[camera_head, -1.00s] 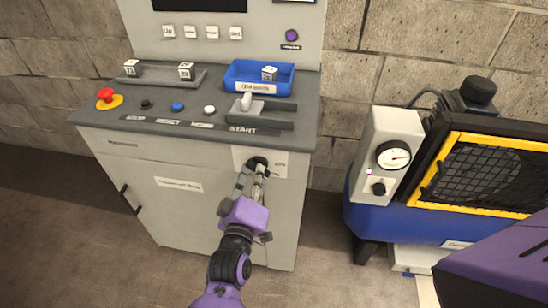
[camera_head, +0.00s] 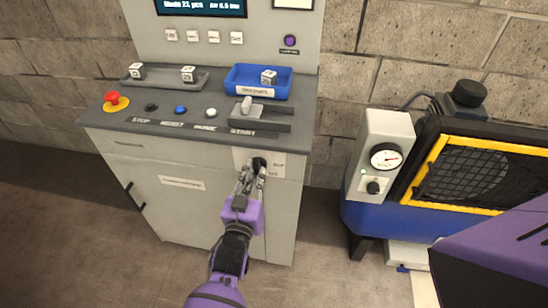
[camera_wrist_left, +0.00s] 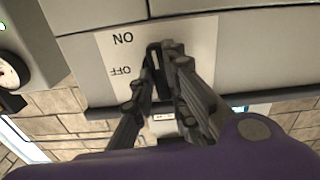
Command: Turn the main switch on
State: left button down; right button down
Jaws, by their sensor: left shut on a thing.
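The main switch (camera_head: 260,162) is a black knob on a white plate (camera_head: 277,160) on the cabinet's front, below the right end of the desk top. My left gripper (camera_head: 254,174) reaches up to it from below and is shut on the knob. In the left wrist view the fingers (camera_wrist_left: 164,62) close around the black knob (camera_wrist_left: 153,58), beside the ON and OFF labels on the plate (camera_wrist_left: 105,45). The fingers hide part of the knob. The screen (camera_head: 200,6) above the console is lit with text. My right gripper is not in view.
The desk top holds a red stop button (camera_head: 116,101), a grey lever (camera_head: 246,106), a blue tray (camera_head: 257,82) and a grey tray (camera_head: 160,79) with small blocks. A blue compressor (camera_head: 385,215) with a gauge stands at the right. A purple part covers the lower right corner.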

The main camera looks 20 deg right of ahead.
pick_arm(q)
jog(key=shift+m, duration=0.6)
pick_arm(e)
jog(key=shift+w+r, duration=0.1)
pick_arm(q)
jog(key=c, duration=1.7)
grip_release()
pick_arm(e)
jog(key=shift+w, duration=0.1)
pick_arm(q)
jog(key=shift+s, duration=0.1)
jog(key=shift+s+a, duration=0.2)
jog(key=v, duration=1.1)
jog(key=shift+s+a, duration=0.1)
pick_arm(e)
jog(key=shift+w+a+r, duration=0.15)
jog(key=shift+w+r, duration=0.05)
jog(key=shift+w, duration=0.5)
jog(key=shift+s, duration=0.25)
